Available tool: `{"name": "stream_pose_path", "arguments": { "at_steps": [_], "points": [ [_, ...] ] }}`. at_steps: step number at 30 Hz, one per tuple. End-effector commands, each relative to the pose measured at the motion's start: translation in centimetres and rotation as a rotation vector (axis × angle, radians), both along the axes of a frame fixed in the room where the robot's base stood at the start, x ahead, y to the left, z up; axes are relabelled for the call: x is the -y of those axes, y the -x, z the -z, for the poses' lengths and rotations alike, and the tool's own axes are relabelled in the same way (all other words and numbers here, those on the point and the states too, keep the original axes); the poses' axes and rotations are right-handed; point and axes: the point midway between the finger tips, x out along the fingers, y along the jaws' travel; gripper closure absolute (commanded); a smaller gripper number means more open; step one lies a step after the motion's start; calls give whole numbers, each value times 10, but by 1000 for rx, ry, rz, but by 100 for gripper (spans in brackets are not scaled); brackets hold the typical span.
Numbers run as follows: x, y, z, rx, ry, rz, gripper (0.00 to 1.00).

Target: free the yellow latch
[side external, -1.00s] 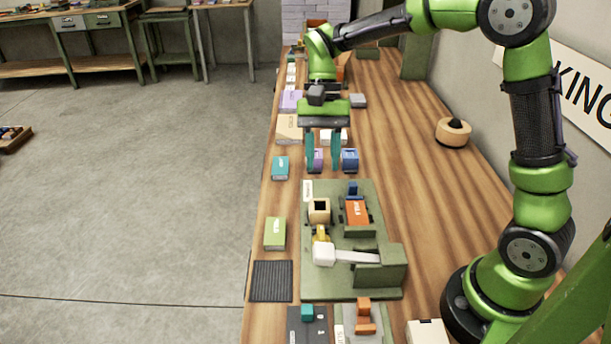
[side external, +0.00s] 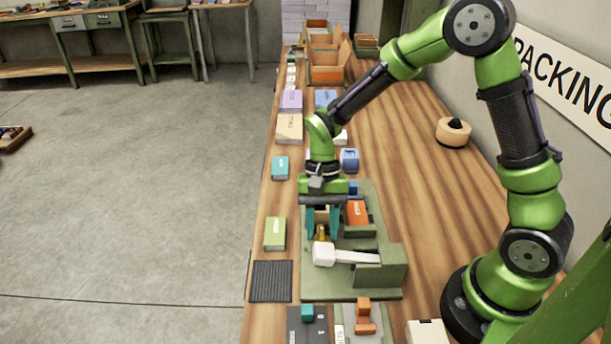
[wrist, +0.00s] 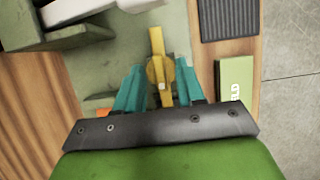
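The yellow latch (side external: 321,234) is on the green fixture (side external: 345,285), just behind the white block end of a lever (side external: 325,254). In the wrist view the latch (wrist: 156,42) is a narrow yellow bar with a round hub, and the white lever end shows at the top edge. My gripper (side external: 322,236) is over the fixture, pointing down, with its two teal fingers apart. In the wrist view my gripper (wrist: 160,72) has one finger on each side of the latch hub, with visible gaps. Contact and exact height cannot be told. My gripper hides most of the tan box behind the latch.
An orange block (side external: 357,212) sits on the fixture's right side, and a raised green block (side external: 382,266) is at its front right. A green box (side external: 275,233) and a dark ribbed mat (side external: 272,281) lie to the left. The table's right side is mostly clear.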

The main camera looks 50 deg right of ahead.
Motion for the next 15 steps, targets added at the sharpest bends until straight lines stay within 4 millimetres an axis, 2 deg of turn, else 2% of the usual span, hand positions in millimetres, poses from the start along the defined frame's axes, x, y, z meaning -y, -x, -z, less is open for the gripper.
{"name": "stream_pose_path", "arguments": {
  "at_steps": [4, 11, 15],
  "points": [
    [0, 0, 0, 0, 0, 0, 63],
    [0, 0, 0, 0, 0, 0, 98],
    [0, 0, 0, 0, 0, 0, 100]
  ]
}}
